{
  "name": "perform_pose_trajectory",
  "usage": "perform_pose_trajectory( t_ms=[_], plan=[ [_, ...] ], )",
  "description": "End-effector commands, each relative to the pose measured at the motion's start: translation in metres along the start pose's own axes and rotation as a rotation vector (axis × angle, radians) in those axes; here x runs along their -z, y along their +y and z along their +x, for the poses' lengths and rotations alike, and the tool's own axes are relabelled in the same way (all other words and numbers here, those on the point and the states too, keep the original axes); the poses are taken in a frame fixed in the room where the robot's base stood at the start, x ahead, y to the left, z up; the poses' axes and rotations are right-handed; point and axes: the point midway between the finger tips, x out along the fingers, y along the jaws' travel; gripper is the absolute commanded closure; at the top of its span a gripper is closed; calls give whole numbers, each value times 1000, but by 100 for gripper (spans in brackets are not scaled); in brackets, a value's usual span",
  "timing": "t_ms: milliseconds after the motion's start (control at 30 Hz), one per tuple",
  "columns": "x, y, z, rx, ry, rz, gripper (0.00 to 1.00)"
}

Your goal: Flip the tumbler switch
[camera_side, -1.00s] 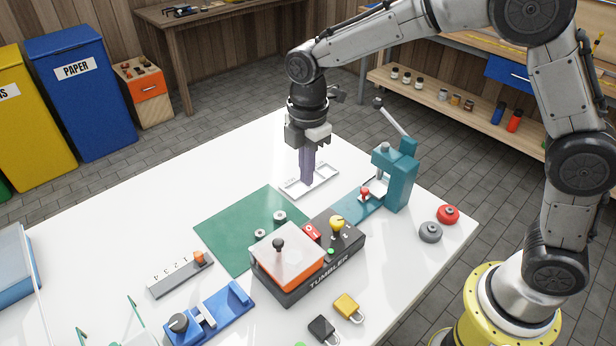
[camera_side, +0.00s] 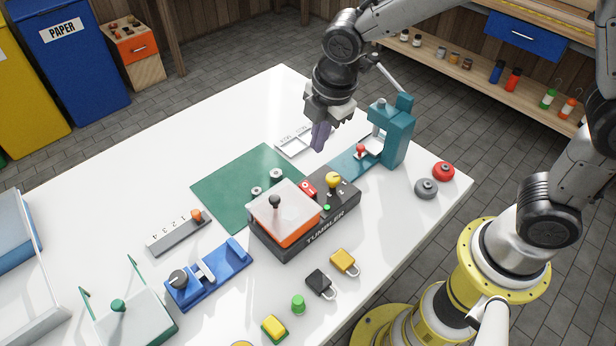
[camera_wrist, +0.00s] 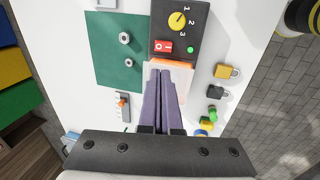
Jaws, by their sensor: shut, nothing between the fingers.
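The dark box labelled TUMBLER (camera_side: 325,229) stands on the white table. On its top are a red rocker switch (camera_side: 308,189), a yellow knob (camera_side: 333,181), a green light (camera_side: 327,208) and a clear cover with a dark knob (camera_side: 275,202) over an orange part. The wrist view shows the red switch (camera_wrist: 164,46), the yellow knob (camera_wrist: 178,20) and the green light (camera_wrist: 190,49). My gripper (camera_side: 318,146) is shut and empty, in the air apart from the box. In the wrist view, its fingers (camera_wrist: 163,74) hide part of the clear cover.
A green mat (camera_side: 215,202) with two nuts lies left of the box. A teal press (camera_side: 396,135) with a raised lever stands behind right. Two padlocks (camera_side: 343,262) lie in front. A blue fixture (camera_side: 210,277) is front left. The table's back left is clear.

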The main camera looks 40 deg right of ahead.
Motion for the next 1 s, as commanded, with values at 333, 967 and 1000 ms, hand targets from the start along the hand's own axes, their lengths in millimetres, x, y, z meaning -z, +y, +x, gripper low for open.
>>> perform_pose_trajectory(
  t_ms=[333, 967, 1000],
  plan=[
    [-1, -2, 50, 7, -3, 1, 100],
    [-1, 0, 138, 2, -1, 1, 100],
    [0, 0, 139, 2, -1, 1, 100]
  ],
)
